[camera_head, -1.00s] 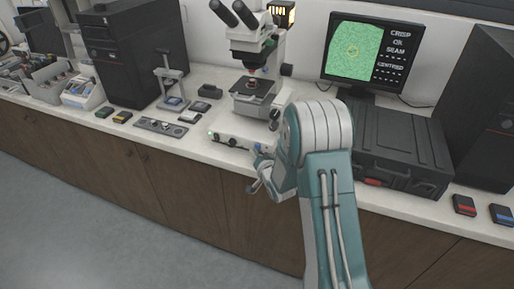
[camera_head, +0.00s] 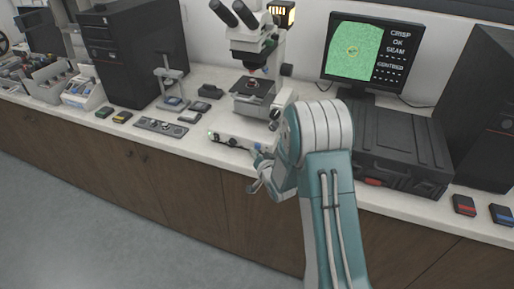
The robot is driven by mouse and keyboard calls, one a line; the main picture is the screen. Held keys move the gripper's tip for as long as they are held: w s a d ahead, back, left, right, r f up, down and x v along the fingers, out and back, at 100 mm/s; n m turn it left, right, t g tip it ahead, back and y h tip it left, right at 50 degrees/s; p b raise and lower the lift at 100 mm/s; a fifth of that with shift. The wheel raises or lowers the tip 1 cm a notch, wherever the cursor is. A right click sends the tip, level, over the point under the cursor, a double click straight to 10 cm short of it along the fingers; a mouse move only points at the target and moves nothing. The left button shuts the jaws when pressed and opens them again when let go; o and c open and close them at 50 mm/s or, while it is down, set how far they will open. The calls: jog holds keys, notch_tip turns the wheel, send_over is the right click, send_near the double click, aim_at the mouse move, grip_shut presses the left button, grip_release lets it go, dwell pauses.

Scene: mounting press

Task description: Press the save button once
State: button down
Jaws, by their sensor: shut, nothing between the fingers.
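A microscope (camera_head: 250,44) stands on the white counter, with a small dark piece on its stage. A grey control box (camera_head: 225,140) with a green light and small knobs or buttons sits at the counter's front edge below it. I cannot make out which control is the save button. My arm hides part of the box's right side. The monitor (camera_head: 361,54) shows a green image with the words CRISP, OK, SEAM and CENTRED.
A black case (camera_head: 398,145) lies on the counter right of my arm. Red (camera_head: 464,205) and blue (camera_head: 502,214) small blocks lie at far right. A flat panel with knobs (camera_head: 160,126) and a small press stand (camera_head: 170,82) are left of the microscope. The floor in front is clear.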

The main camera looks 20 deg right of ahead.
jog(key=shift+w+d, duration=0.25)
jog(key=shift+d, duration=0.05)
jog(key=shift+w+d, duration=0.2)
jog(key=shift+w, duration=0.1)
dwell(0.9)
jog(key=shift+s+a, duration=0.5)
jog(key=shift+s, duration=0.15)
jog(key=s+a, duration=0.1)
jog(key=s, duration=0.1)
jog(key=s+a, duration=0.2)
dwell(0.5)
jog(key=shift+r, duration=0.1)
dwell(0.5)
